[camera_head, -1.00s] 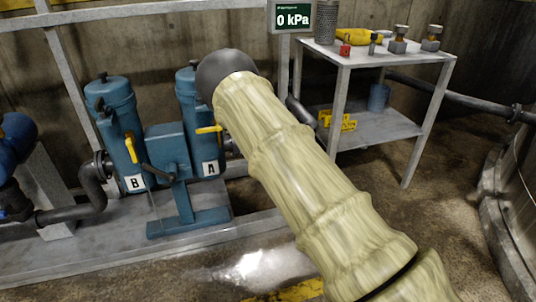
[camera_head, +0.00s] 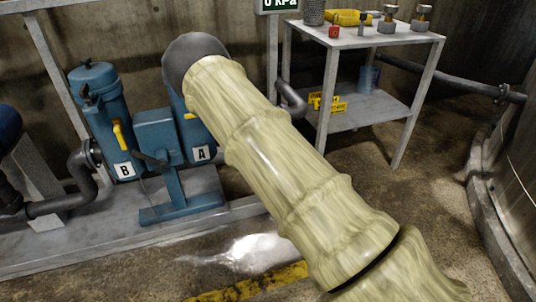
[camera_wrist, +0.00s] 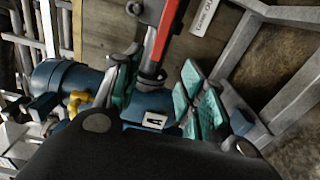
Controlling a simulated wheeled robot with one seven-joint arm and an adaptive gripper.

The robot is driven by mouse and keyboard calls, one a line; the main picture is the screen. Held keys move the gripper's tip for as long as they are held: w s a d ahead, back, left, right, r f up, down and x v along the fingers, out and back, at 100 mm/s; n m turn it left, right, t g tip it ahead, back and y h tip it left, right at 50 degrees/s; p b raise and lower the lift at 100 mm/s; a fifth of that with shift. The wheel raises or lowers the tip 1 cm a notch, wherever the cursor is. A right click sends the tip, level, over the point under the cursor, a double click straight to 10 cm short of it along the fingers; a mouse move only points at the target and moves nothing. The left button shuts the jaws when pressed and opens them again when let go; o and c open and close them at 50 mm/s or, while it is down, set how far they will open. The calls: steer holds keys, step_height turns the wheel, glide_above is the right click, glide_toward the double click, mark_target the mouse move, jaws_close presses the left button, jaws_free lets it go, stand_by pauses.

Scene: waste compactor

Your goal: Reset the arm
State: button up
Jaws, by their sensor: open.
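My arm, in a cream sleeve, reaches up and left across the head view and ends in a dark grey rounded part. My gripper is hidden behind that end there. In the wrist view my gripper (camera_wrist: 160,92) is open, its teal-padded fingers spread apart with nothing seen held between them. Behind the fingers is the blue canister labelled A (camera_wrist: 153,121). A red bar (camera_wrist: 163,32) runs upward beyond the gap. I cannot tell whether a finger touches anything. In the head view canister A (camera_head: 203,153) is partly covered by my arm.
Blue canister B (camera_head: 99,105) stands left of A, with a dark pipe (camera_head: 75,185) beside it. A metal table (camera_head: 350,38) at the upper right holds a yellow item (camera_head: 350,17), a red padlock (camera_head: 334,32) and small fittings. The wet floor (camera_head: 410,205) between the table and the curved wall is open.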

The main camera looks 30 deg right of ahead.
steer(key=shift+f, duration=0.1)
steer(key=s+a+f+m+g, duration=0.3)
steer(key=s+f+m+g, duration=0.55)
steer(key=s+f, duration=1)
steer(key=s+a+f+m+g+y, duration=0.1)
steer(key=s+a+f+m+g, duration=0.25)
steer(key=s, duration=0.55)
steer(key=s+a+f+m+g+y, duration=0.1)
steer(key=s+a+f+m+g, duration=0.2)
steer(key=s, duration=0.7)
steer(key=s+a+f+m+g, duration=0.25)
steer(key=s+a, duration=0.25)
steer(key=s, duration=0.4)
step_height(320, 180, up, 30)
steer(key=p, duration=2.9)
steer(key=shift+w+d+f, duration=0.15)
steer(key=shift+w+f, duration=0.1)
steer(key=shift+w, duration=0.1)
